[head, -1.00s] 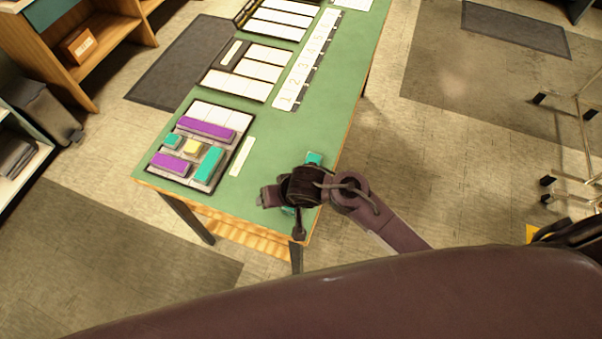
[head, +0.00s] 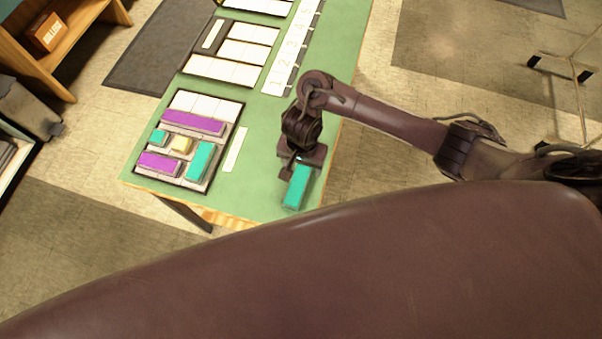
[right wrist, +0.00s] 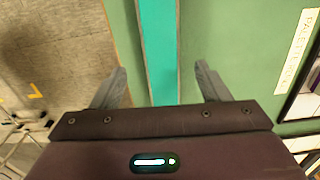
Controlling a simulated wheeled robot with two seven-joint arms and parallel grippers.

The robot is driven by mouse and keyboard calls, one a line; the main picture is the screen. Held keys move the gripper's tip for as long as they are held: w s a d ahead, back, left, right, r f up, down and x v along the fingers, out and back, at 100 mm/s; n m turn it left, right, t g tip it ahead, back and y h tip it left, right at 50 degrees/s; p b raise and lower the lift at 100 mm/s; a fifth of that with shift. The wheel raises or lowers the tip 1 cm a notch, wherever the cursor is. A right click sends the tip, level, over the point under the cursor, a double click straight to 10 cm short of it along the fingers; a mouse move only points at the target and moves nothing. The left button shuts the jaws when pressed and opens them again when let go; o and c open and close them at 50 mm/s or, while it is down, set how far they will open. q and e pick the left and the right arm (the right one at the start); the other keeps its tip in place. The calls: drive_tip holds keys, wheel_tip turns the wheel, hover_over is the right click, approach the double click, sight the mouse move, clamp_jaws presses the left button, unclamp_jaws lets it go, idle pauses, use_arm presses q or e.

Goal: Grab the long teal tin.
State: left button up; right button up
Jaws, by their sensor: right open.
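The long teal tin (head: 297,188) lies on the green table near its front right corner, apart from the tray. My right gripper (head: 303,161) is at the tin's far end in the head view and hides that end. In the right wrist view the tin (right wrist: 158,48) runs up the picture, between the lines of the two fingers. The right gripper (right wrist: 160,86) is open, with clear gaps on both sides of the tin. I cannot tell whether the fingertips are down beside the tin or still above it. My left gripper is not in view.
A dark-rimmed tray (head: 239,112) to the left holds purple, teal and yellow blocks. A white label strip (head: 235,150) lies between tray and tin. More trays (head: 232,53) and a numbered strip (head: 283,69) lie farther back. The table's right edge is close to the tin.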

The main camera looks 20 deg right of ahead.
sight(301, 174)
wheel_tip(301, 174, down, 4)
drive_tip(key=b, duration=0.3)
drive_tip(key=shift+a+f, duration=0.15)
drive_tip(key=shift+f, duration=0.65)
drive_tip(key=c, duration=1.1)
drive_tip(key=shift+c, duration=0.2)
drive_tip(key=shift+r, duration=0.15)
